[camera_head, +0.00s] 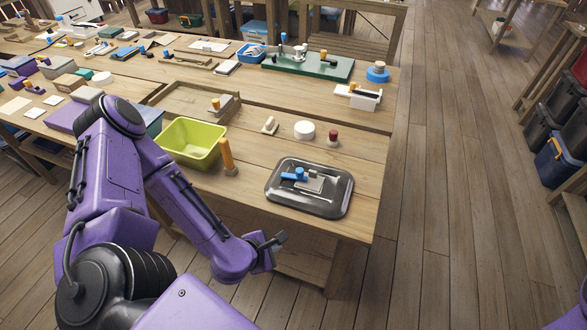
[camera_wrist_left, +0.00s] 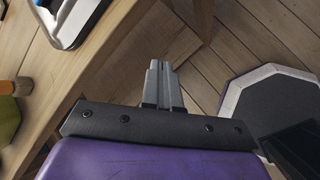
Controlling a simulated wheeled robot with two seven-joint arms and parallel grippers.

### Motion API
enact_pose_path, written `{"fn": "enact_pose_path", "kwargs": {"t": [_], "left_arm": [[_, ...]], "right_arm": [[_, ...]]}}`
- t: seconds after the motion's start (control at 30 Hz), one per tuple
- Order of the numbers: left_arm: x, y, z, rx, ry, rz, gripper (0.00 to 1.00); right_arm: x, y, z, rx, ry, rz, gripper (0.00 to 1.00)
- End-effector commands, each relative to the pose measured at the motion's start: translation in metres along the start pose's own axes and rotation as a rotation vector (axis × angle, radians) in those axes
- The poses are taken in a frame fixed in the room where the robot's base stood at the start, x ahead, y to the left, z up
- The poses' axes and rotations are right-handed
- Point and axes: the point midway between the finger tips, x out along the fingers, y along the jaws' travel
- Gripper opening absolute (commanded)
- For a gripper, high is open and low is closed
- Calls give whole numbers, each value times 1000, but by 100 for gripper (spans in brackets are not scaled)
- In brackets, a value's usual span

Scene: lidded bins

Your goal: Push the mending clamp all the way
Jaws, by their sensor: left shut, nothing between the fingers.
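The tray's corner (camera_wrist_left: 76,28) shows at the wrist view's top left. My right gripper is out of view.
A yellow-green bin (camera_head: 192,143) and an orange-handled upright tool (camera_head: 227,158) stand left of the tray. Behind it are a white round piece (camera_head: 304,130) and a dark red knob (camera_head: 333,138). A green board (camera_head: 325,68) with fittings lies farther back. Floor to the right is open.

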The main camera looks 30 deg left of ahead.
Motion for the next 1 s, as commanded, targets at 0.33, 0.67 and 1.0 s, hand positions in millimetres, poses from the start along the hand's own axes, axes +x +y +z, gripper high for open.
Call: {"fn": "enact_pose_path", "kwargs": {"t": [0.33,0.67,1.0], "left_arm": [[-39,112,47,-820,-284,253,0],[6,121,47,-838,-293,259,0],[57,148,65,-826,-287,254,0]], "right_arm": [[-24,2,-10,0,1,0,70],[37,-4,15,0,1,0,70],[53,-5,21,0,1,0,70]]}}
